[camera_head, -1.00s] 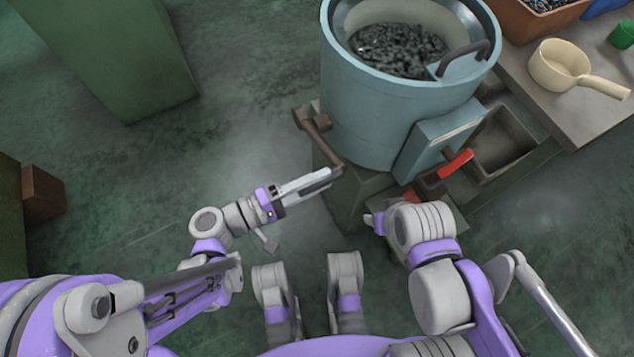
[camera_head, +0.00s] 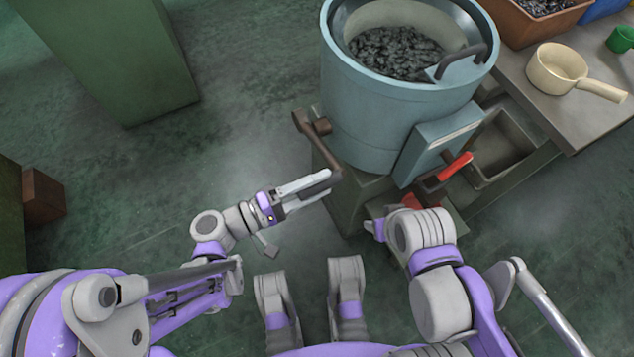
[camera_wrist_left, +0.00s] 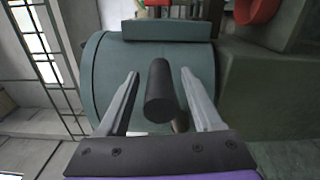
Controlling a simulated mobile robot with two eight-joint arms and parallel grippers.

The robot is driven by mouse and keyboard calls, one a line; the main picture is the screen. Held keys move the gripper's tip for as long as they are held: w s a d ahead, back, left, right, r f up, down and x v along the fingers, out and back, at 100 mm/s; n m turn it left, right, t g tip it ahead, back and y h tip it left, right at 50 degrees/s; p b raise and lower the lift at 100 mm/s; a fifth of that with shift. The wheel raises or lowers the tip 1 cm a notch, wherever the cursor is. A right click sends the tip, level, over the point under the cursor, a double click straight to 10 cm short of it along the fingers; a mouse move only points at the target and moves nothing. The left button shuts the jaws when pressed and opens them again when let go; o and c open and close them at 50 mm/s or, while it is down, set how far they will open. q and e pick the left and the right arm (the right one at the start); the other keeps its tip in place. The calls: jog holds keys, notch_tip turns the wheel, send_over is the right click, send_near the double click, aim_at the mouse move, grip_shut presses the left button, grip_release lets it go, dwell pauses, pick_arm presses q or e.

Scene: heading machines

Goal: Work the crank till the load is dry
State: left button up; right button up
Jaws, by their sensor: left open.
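A blue-grey drum machine (camera_head: 367,118) stands on a dark base, with a load of dark, wet-looking pieces (camera_head: 393,53) in its open bowl. A brown crank (camera_head: 312,128) is on its left side. My left gripper (camera_head: 328,180) points at the crank's lower end from the left. In the left wrist view the dark, round crank handle (camera_wrist_left: 160,88) lies between the two spread fingers (camera_wrist_left: 160,98), apart from both. My right arm reaches in near the machine's base, and its wrist hides its fingers, so its jaws cannot be judged.
A red-handled lever (camera_head: 456,166) sits on the machine's front box, beside an open sink-like trough (camera_head: 503,145). A bench (camera_head: 560,112) at right carries a cream ladle (camera_head: 562,70), a brown crate (camera_head: 530,24) and a green cup (camera_head: 621,39). The floor at left is clear before a green cabinet (camera_head: 120,60).

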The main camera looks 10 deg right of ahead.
pick_arm(q)
jog(key=shift+a, duration=0.15)
jog(key=p+v, duration=0.1)
jog(key=v, duration=0.9)
jog(key=shift+s+a, duration=0.15)
jog(key=shift+a, duration=0.1)
pick_arm(e)
jog(key=shift+s+r, duration=0.1)
jog(key=shift+r, duration=0.4)
jog(key=shift+o, duration=0.3)
